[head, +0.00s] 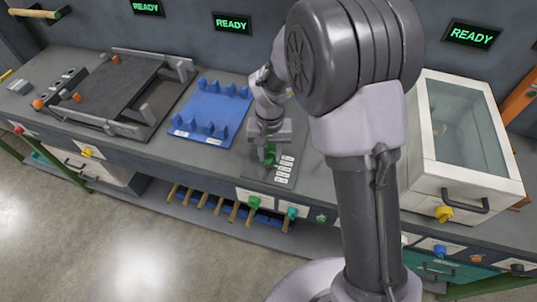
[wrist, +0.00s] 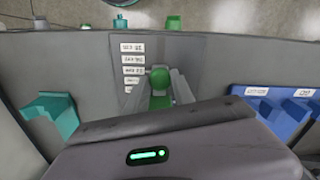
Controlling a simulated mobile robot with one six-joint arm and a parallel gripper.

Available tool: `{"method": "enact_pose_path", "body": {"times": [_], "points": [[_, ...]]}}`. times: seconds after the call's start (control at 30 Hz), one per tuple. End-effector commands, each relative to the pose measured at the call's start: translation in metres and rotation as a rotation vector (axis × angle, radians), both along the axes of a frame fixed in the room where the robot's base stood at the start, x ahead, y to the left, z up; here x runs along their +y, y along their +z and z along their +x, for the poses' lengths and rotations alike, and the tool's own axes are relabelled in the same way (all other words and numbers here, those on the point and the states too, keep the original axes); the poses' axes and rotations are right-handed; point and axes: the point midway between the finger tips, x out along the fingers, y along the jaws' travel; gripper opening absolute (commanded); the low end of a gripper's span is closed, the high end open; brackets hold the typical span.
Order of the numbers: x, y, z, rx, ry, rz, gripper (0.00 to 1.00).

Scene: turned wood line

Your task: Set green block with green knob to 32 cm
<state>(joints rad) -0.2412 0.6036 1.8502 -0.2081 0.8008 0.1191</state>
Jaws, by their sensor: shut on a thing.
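The green block (wrist: 160,101) with its round green knob (wrist: 160,77) sits on a dark plate (wrist: 188,50) on the bench. In the head view the green piece (head: 270,157) shows just below my gripper (head: 268,148). My gripper (wrist: 163,84) is shut on the green block, one finger on each side, with the knob showing between the fingertips. A column of white cm labels (wrist: 132,71) runs beside the block; I cannot read them surely. Part of the block is hidden by my gripper.
A blue rack (head: 208,112) with pegs stands to the left, and a white glass-lidded box (head: 460,135) to the right. A teal bracket (wrist: 52,114) stands near the plate in the wrist view. Coloured knobs (head: 254,202) line the bench front. READY screens (head: 232,23) hang behind.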

Motion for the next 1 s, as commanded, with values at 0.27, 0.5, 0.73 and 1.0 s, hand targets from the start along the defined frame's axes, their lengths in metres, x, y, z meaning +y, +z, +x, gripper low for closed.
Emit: {"method": "enact_pose_path", "body": {"times": [0.27,0.5,0.73,1.0], "points": [[0.0,0.0,0.0,-0.001,0.001,0.0,0.52],[0.0,0.004,0.0,-0.002,0.001,0.0,0.52],[0.001,0.068,0.001,-0.007,0.001,0.001,0.52],[0.0,0.149,0.001,-0.004,0.0,0.001,0.52]]}}
